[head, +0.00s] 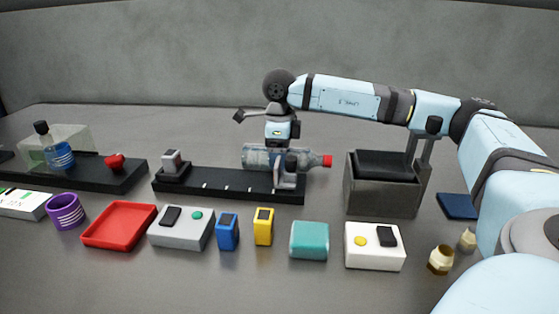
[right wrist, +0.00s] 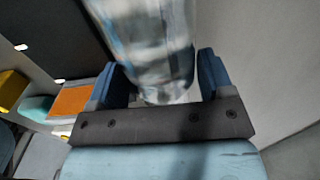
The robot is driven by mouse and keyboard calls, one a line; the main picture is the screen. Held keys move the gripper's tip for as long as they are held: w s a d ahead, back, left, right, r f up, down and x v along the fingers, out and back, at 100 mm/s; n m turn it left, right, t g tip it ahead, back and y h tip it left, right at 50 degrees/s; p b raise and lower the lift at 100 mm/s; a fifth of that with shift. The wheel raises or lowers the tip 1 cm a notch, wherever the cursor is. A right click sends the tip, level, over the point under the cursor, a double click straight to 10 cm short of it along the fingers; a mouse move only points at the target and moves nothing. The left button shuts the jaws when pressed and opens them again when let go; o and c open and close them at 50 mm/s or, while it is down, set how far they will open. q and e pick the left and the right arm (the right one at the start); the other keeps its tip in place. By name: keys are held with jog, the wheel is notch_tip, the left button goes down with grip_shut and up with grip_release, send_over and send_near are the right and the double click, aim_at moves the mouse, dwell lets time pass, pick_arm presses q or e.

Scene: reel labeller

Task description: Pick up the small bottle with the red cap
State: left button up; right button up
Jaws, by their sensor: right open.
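A clear bottle with a red cap (head: 258,158) lies on its side over the black rail fixture (head: 230,187), its cap pointing right. My right gripper (head: 283,148) is above the bottle, with the hand pointing down. In the right wrist view, the blue fingers of my right gripper (right wrist: 162,80) are apart, one on each side of the clear bottle body (right wrist: 150,40). Whether a finger touches the bottle I cannot tell. The cap is out of the right wrist view. My left gripper is in neither view.
A grey metal box with a black top (head: 380,190) stands right of the bottle. A red tray (head: 118,225), grey button box (head: 180,230), teal block (head: 309,240) and white box (head: 374,255) line the front.

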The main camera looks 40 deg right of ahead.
jog(key=c, duration=1)
jog(key=shift+r, duration=0.2)
jog(key=shift+r, duration=0.2)
notch_tip(320, 180, up, 6)
jog(key=shift+f+p, duration=0.1)
jog(key=shift+p, duration=1.05)
notch_tip(320, 180, up, 2)
jog(key=shift+r+p, duration=0.1)
jog(key=shift+p, duration=0.2)
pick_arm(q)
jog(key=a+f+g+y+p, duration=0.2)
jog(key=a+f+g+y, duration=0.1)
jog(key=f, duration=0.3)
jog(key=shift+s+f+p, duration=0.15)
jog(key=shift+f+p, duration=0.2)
pick_arm(e)
notch_tip(320, 180, up, 11)
jog(key=shift+r, duration=0.15)
